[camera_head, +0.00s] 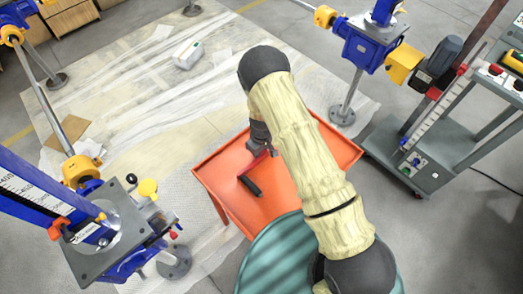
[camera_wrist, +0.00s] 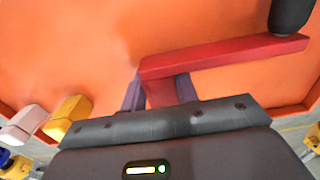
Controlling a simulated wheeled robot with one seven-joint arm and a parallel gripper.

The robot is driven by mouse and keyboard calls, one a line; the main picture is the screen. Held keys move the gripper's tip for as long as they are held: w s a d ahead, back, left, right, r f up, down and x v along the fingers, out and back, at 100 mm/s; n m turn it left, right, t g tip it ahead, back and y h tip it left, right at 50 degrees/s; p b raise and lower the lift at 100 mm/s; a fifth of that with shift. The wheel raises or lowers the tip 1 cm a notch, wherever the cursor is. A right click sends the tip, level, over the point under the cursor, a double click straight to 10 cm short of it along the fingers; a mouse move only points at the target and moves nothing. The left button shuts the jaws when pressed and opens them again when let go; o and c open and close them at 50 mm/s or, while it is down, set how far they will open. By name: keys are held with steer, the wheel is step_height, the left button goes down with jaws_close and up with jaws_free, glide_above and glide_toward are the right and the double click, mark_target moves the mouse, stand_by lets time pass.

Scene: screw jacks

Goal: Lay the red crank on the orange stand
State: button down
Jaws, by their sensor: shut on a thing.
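The orange stand (camera_head: 222,178) is a shallow tray with raised rims, partly hidden under my arm in the head view. Its orange surface (camera_wrist: 70,50) fills most of the wrist view. My gripper (camera_head: 264,150) is over the tray, shut on the red crank (camera_head: 258,162). In the wrist view the crank's red bar (camera_wrist: 225,55) runs to the right from between my fingertips (camera_wrist: 160,90). Its black handle (camera_wrist: 291,14) is at the upper right, and also shows in the head view (camera_head: 250,186). The crank is close over the surface; I cannot tell if it touches.
A blue screw jack with a grey plate (camera_head: 105,232) stands at the lower left. Another blue jack (camera_head: 365,45) stands behind at the right. A grey cart (camera_head: 425,150) is on the right. The tray's visible surface around the crank is clear.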

steer(key=shift+s+d+f+b, duration=0.1)
steer(key=shift+s+f+b, duration=0.2)
steer(key=shift+f+b, duration=0.2)
steer(key=shift+s+d+f+b, duration=0.1)
steer(key=shift+s+f+b, duration=0.15)
steer(key=shift+f+b, duration=0.25)
stand_by(0.8)
steer(key=c, duration=1)
jaws_free()
steer(key=shift+s+a, duration=0.1)
steer(key=shift+f, duration=0.1)
steer(key=shift+r, duration=0.3)
step_height(320, 180, up, 19)
steer(key=b, duration=0.2)
steer(key=shift+w+d+b, duration=0.3)
steer(key=shift+w, duration=0.1)
steer(key=shift+f, duration=0.1)
